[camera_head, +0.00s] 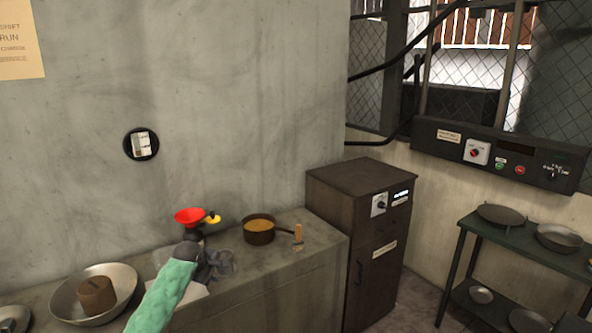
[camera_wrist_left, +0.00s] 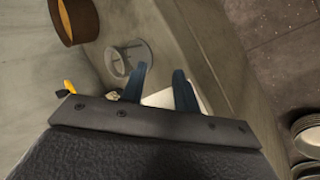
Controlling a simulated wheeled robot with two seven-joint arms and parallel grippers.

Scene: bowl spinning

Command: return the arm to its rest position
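My left arm, in a green sleeve, reaches in from the bottom of the head view. Its dark gripper (camera_head: 208,262) is over the counter (camera_head: 290,262), beside a clear glass vessel (camera_head: 226,264). In the left wrist view the two dark blue fingers of the left gripper (camera_wrist_left: 162,82) stand apart with nothing held between them. A white flat piece (camera_wrist_left: 162,98) shows beyond the fingers. The clear vessel (camera_wrist_left: 127,57) is just past the fingertips, and I cannot tell whether they touch it. My right gripper is not in view.
A red funnel-like dish (camera_head: 190,216), a pot of brown contents (camera_head: 259,229) and a wooden-handled brush (camera_head: 298,236) stand near the gripper. A large metal bowl (camera_head: 124,292) holds a brown block (camera_head: 96,296). A dark cabinet (camera_head: 345,196) and a rack of pans (camera_head: 480,235) are to the right.

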